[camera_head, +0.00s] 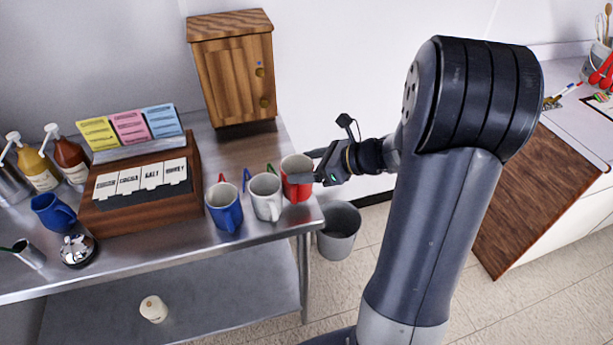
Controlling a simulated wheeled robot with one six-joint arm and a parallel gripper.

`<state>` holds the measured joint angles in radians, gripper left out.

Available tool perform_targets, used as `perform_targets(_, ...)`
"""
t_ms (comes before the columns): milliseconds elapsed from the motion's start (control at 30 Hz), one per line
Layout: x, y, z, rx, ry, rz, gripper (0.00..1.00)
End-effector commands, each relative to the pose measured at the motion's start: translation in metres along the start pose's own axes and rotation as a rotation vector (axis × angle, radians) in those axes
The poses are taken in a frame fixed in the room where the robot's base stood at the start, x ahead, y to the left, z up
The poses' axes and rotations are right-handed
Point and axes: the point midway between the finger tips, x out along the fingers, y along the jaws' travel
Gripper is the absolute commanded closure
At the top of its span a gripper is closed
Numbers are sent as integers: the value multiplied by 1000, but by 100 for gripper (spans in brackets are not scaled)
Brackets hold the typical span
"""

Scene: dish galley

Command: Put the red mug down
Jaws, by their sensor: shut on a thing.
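The red mug (294,163) is at the right end of the steel table (240,150), upright, with a pale inside. My gripper (302,178) reaches in from the right and is shut on the red mug at its near right side. The fingers cover part of the mug's wall. I cannot tell whether the mug's base touches the table top. A white mug (266,204) stands just left of the red mug, and a blue mug (224,216) stands left of the white one.
A wooden box with labelled cards (140,215) fills the table's middle. A wooden cabinet (230,75) stands behind. A second blue mug (48,212), pump bottles (68,155) and a silver bell (77,250) are at left. A grey bin (340,238) stands on the floor beyond the right edge.

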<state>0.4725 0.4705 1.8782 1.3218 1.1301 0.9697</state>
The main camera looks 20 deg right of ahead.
Motion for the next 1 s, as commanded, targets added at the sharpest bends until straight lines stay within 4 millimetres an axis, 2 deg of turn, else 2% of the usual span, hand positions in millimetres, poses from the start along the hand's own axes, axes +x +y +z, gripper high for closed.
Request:
perform_targets(200,13,-2,-25,5,-1,2,86)
perform_targets(300,16,-2,-31,2,-1,1,86)
perform_targets(700,18,-3,-36,0,-1,0,86)
perform_targets(733,18,-3,-35,1,0,0,26)
perform_targets(967,18,-2,-35,1,0,0,7)
perform_targets(1000,18,-2,-35,1,0,0,7)
